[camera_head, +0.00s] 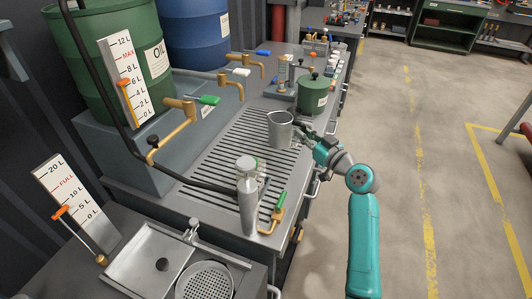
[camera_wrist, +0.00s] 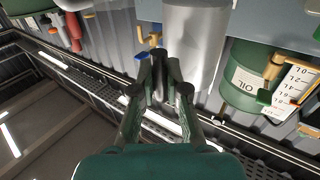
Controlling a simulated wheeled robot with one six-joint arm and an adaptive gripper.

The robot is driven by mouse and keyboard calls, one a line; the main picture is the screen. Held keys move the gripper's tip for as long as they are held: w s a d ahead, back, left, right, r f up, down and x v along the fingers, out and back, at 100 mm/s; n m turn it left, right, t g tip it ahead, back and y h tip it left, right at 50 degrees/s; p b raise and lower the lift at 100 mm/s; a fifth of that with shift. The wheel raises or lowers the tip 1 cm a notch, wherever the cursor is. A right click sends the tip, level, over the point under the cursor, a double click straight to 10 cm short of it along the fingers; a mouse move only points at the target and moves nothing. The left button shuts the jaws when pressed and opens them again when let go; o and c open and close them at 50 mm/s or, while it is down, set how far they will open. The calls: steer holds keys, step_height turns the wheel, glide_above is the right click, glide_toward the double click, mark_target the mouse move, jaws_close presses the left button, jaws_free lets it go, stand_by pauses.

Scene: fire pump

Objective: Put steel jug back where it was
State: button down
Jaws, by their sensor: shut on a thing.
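The steel jug (camera_head: 279,130) is an upright, open-topped grey cylinder over the right side of the slotted drain grate (camera_head: 222,150). I cannot tell whether its base touches the grate. My gripper (camera_head: 301,131) reaches it from the right and is shut on it, apparently at the handle side. In the wrist view the jug's smooth wall (camera_wrist: 195,45) fills the top middle, just beyond my closed fingers (camera_wrist: 163,78). The part between the fingertips is mostly hidden.
A green oil drum (camera_head: 115,40) and a blue drum (camera_head: 195,30) stand behind brass taps (camera_head: 180,110) along the grate. A steel pump (camera_head: 247,190) stands at the near end. A green lidded pot (camera_head: 312,95) sits beyond the jug.

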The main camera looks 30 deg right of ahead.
steer(key=shift+w+f, duration=0.2)
steer(key=shift+f, duration=2.3)
steer(key=shift+w+f, duration=0.2)
steer(key=shift+f, duration=2.25)
steer(key=shift+f, duration=0.15)
steer(key=c, duration=1.2)
jaws_free()
steer(key=shift+r, duration=0.2)
steer(key=s, duration=1.2)
steer(key=shift+d+f, duration=0.1)
steer(key=shift+d, duration=0.3)
